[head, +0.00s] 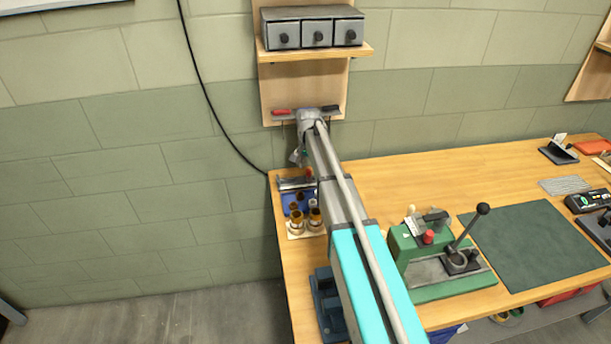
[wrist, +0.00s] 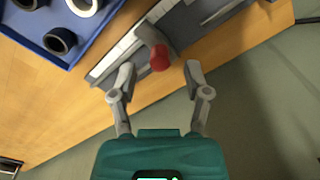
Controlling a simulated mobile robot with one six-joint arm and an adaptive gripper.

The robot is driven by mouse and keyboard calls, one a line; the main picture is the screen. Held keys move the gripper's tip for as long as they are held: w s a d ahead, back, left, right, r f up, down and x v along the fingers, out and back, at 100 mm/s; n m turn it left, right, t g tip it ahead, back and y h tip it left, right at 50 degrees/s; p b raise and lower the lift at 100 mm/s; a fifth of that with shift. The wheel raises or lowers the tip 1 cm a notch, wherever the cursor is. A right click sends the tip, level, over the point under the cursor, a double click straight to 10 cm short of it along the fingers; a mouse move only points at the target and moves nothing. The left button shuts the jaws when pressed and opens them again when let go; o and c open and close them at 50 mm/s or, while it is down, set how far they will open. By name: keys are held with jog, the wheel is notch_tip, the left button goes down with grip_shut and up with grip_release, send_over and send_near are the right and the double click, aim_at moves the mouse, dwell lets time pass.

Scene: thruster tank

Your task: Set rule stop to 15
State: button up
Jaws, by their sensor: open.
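In the wrist view, the rule (wrist: 113,58) is a pale strip on a grey base running diagonally along the bench edge. The rule stop (wrist: 146,33) is a grey block on it with a red knob (wrist: 159,57) facing my gripper. My gripper (wrist: 160,73) is open, one finger on each side of the red knob, with gaps on both sides. The scale marks are too small to read, so I cannot tell the stop's setting. In the head view, the grey rule fixture (head: 295,184) sits at the bench's back left corner, below my gripper (head: 297,157), partly hidden by my arm.
A blue tray (wrist: 60,12) with dark rings lies beside the rule. Brown bottles (head: 296,222) stand near it. A green press (head: 445,285) with a lever and a dark mat (head: 540,245) are to the right. A drawer shelf (head: 315,52) hangs on the wall above.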

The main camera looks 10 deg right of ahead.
jog(key=shift+f+b, duration=0.7)
jog(key=shift+f, duration=0.25)
grip_shut()
